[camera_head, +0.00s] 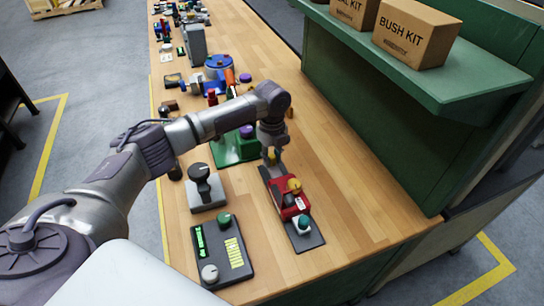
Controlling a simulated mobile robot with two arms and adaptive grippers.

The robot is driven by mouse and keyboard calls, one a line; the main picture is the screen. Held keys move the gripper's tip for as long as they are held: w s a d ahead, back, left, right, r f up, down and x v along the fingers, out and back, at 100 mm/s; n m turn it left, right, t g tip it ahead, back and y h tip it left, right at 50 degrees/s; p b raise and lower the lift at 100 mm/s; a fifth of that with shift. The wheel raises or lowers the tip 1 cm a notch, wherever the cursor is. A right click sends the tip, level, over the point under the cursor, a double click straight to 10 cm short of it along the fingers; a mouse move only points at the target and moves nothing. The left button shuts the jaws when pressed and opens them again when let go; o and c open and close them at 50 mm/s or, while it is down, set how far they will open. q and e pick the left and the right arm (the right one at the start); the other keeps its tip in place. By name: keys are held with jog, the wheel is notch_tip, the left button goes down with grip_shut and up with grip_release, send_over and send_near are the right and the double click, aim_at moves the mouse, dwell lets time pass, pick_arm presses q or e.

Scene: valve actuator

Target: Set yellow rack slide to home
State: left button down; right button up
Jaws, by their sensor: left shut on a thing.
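My left gripper (272,158) points down at the far end of a narrow dark base plate (310,240). It is shut on a small yellow part, which looks like the yellow rack slide (274,153); the fingers hide most of it. On the plate, nearer to me, sits a red actuator body (290,204) with a yellow round cap (294,185) on top. A teal-green knob (305,222) is at the plate's near end. My right gripper is not in view.
Left of the plate stand a grey box with a black knob (200,178) and a dark control panel (222,252). A green fixture (232,150) lies behind my arm. A green shelf (440,75) with cartons overhangs the right. Bare wooden bench (350,200) lies right of the plate.

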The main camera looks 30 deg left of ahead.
aim_at(277, 173)
pick_arm(q)
jog(key=s+d+p, duration=0.2)
jog(key=p, duration=0.1)
jog(key=shift+s+d+r, duration=0.2)
jog(key=shift+d, duration=0.1)
jog(key=shift+s+d+f, duration=0.1)
jog(key=shift+d+f, duration=0.05)
jog(key=shift+f, duration=0.15)
jog(key=c, duration=0.9)
grip_release()
notch_tip(277, 173, up, 12)
